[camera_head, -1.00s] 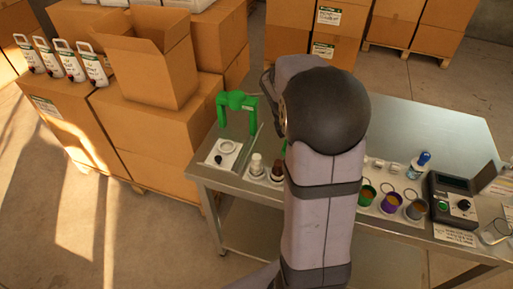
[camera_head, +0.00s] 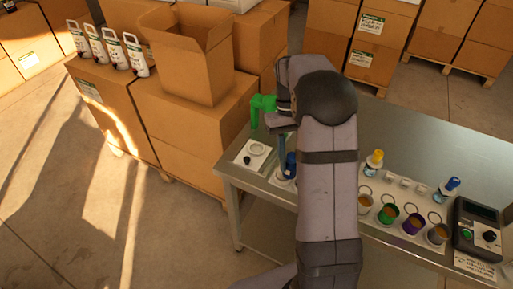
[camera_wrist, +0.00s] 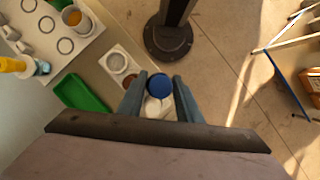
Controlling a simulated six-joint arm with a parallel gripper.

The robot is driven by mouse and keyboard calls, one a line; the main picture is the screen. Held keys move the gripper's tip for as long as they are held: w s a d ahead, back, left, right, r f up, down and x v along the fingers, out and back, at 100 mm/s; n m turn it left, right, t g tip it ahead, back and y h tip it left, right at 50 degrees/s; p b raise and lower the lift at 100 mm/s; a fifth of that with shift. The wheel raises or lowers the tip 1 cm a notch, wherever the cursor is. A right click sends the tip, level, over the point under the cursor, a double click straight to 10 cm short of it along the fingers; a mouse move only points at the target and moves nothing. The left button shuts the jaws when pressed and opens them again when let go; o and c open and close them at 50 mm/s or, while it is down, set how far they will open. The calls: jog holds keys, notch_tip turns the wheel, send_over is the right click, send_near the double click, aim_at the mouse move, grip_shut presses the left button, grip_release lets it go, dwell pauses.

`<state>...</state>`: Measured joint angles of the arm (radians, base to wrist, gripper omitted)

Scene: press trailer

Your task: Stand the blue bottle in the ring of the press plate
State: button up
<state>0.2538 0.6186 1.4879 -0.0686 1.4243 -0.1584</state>
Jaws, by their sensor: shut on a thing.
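In the head view my gripper (camera_head: 286,160) is low over the left end of the metal table, partly hidden by my arm. It is shut on the blue bottle (camera_head: 291,162), which looks upright. In the wrist view the blue cap (camera_wrist: 159,84) sits between the two fingers of my gripper (camera_wrist: 158,92); the bottle's body is hidden beneath it.
A rack of cups (camera_head: 388,214), a yellow-capped bottle (camera_head: 374,162) and another blue-capped bottle (camera_head: 447,188) are to the right. Cartons border the table's left.

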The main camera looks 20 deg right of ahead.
jog(key=w+a+f+m+t+y+b, duration=0.1)
jog(key=w+a+m+t+y, duration=0.15)
jog(key=w+a+m, duration=0.45)
notch_tip(320, 180, up, 3)
jog(key=m+t+b, duration=0.6)
jog(key=m+b, duration=0.2)
jog(key=m, duration=1.5)
send_over(257, 149)
jog(key=shift+h, duration=0.45)
jog(key=shift+s+a+f+p, duration=0.1)
jog(key=shift+f+p, duration=0.4)
jog(key=shift+f, duration=4.7)
jog(key=shift+f, duration=0.1)
jog(key=o, duration=1.1)
jog(key=b+v, duration=0.1)
jog(key=v, duration=1.1)
jog(key=shift+b, duration=0.3)
